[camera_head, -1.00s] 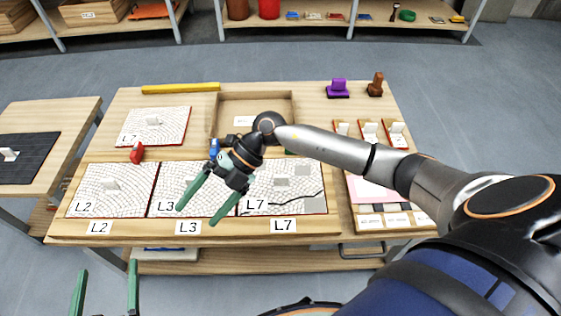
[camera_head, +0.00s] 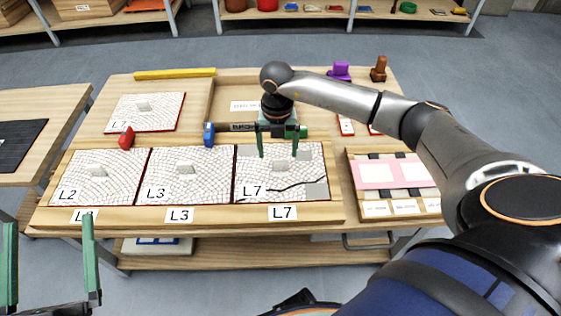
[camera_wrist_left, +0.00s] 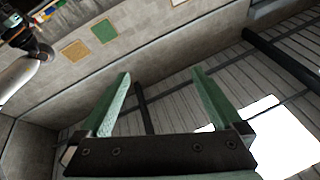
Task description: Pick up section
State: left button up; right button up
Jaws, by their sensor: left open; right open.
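Three mosaic sections lie in a row on the wooden table: L2 (camera_head: 112,163), L3 (camera_head: 203,163) and L7 (camera_head: 260,163), each with a pale upright grip. The front L7 section has grey patches and a dark crack-like line. Another L7 section (camera_head: 165,115) lies at the back left. My right gripper (camera_head: 277,157) is open and points down, its fingers on either side of the front L7 section's grip (camera_head: 281,166) in the picture; its height above the section is unclear. My left gripper (camera_head: 49,219) is open and empty at the bottom left; it also shows in the left wrist view (camera_wrist_left: 160,71).
A yellow bar (camera_head: 175,73) lies at the back edge. A wooden tray (camera_head: 233,84) stands behind my right gripper.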

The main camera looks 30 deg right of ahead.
aim_at(280, 159)
jog(key=f, duration=0.1)
jog(key=f+b, duration=0.1)
jog(key=f, duration=0.3)
jog(key=shift+d+f+b, duration=0.15)
jog(key=shift+d+b, duration=0.25)
jog(key=shift+f, duration=0.2)
grip_shut()
pick_arm(q)
jog(key=s+d+r+m+t+h, duration=0.1)
jog(key=s+r+m+h, duration=0.4)
jog(key=s+r+h, duration=0.1)
notch_tip(280, 159, up, 3)
jog(key=shift+f+m+h, duration=0.15)
jog(key=shift+m+h, duration=0.15)
jog(key=shift+h, duration=0.4)
jog(key=shift+w, duration=0.1)
pick_arm(e)
jog(key=shift+r, duration=0.1)
